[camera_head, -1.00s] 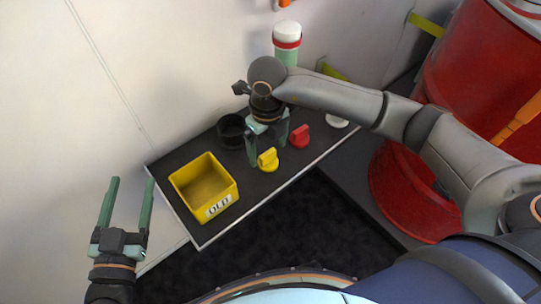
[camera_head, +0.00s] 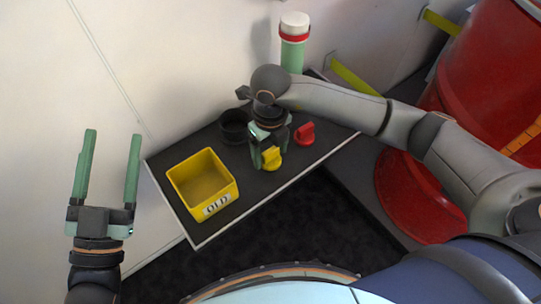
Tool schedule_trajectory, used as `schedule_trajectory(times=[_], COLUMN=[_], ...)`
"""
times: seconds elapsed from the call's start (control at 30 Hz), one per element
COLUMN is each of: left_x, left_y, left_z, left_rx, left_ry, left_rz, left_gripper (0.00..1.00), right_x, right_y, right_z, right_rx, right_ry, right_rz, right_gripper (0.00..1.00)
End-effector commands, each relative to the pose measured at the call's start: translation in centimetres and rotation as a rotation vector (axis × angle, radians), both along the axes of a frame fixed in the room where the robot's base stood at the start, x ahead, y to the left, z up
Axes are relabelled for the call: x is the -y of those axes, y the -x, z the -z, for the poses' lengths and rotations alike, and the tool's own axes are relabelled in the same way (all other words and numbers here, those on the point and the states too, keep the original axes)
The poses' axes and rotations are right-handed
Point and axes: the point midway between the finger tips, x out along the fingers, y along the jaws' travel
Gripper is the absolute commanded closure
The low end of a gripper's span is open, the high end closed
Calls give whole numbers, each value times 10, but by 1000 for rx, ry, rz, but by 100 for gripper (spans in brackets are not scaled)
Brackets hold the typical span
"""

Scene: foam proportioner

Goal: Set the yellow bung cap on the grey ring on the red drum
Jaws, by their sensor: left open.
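The yellow bung cap (camera_head: 271,158) sits on the dark shelf, its raised grip upward. My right gripper (camera_head: 270,155) points down at the cap, with its fingers apart on either side of it; I cannot tell whether they touch it. My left gripper (camera_head: 108,140) is open and empty, fingers up, at the far left, away from the shelf. The red drum (camera_head: 480,75) stands at the upper right, partly hidden by my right arm. Its top is out of view, and I cannot see the grey ring.
On the dark shelf (camera_head: 213,223) stand a yellow box (camera_head: 224,200) marked OLD, a black cup (camera_head: 232,122), a red cap (camera_head: 305,133) close right of the yellow one, and a green-white bottle (camera_head: 293,52) behind. A white wall (camera_head: 60,90) bounds the left and back.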

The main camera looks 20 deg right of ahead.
Motion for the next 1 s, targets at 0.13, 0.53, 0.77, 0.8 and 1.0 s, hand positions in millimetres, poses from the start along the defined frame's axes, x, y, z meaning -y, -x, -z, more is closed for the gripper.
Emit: schedule_trajectory(times=[0.13,0.53,0.77,0.8,1.0], left_x=[0,0,0,0,0], left_y=[0,0,0,0,-1], left_z=[0,1,1,1,1], left_rx=[-1,-2,-3,-2,-8], left_ry=[0,0,0,0,1], left_rz=[0,0,0,0,-1], left_gripper=[33,33,33,33,33], right_x=[0,1,1,1,1], right_y=[0,0,0,0,0], right_z=[0,1,2,2,1], right_rx=[0,-1,-2,-2,-3], right_ry=[0,1,2,2,2], right_rz=[0,1,1,1,1], right_gripper=[39,84,100,100,100])
